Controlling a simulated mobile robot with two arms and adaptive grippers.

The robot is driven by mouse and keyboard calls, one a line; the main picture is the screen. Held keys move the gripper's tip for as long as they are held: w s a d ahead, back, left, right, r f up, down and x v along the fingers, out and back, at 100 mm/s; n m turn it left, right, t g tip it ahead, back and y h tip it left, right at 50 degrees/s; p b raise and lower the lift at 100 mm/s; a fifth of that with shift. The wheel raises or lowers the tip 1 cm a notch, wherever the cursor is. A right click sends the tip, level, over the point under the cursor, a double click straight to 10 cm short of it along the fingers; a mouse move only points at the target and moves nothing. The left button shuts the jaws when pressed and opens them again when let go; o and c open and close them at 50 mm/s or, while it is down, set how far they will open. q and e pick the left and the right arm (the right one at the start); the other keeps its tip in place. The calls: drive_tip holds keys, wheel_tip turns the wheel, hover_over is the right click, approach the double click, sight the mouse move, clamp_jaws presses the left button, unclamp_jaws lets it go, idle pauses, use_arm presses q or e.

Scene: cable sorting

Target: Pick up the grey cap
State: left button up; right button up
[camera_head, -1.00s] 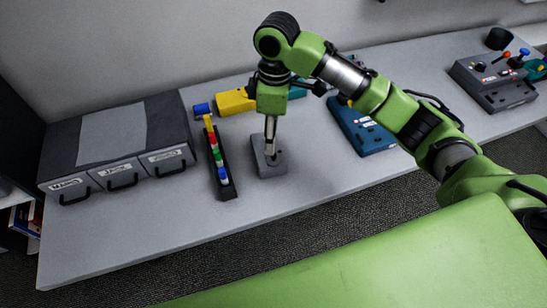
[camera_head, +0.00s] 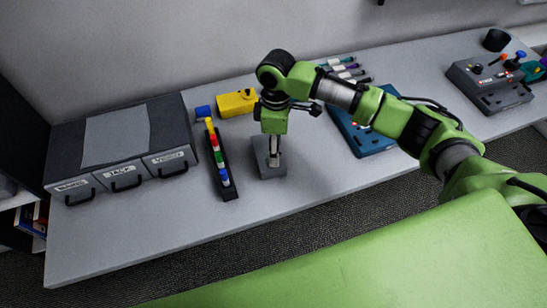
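My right gripper (camera_head: 273,164) comes in from the right and points straight down at a small dark grey block (camera_head: 267,174) on the table. Its fingertips are at the top of this block. They are small and seen from above, so I cannot tell whether they are open or hold anything. I cannot make out a separate grey cap; the gripper hides part of the block's top. My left gripper is not in view.
A black rack of coloured caps (camera_head: 219,160) stands close left of the block. A yellow box (camera_head: 236,103) and a blue box (camera_head: 366,139) are nearby. A grey drawer unit (camera_head: 119,136) is at left, a grey control box (camera_head: 489,87) at right. The front table strip is clear.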

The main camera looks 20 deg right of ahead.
drive_tip(key=shift+a+f+p, duration=0.2)
drive_tip(key=shift+f+p, duration=0.25)
drive_tip(key=shift+f, duration=1.4)
drive_tip(key=c, duration=0.9)
drive_tip(key=shift+r, duration=0.1)
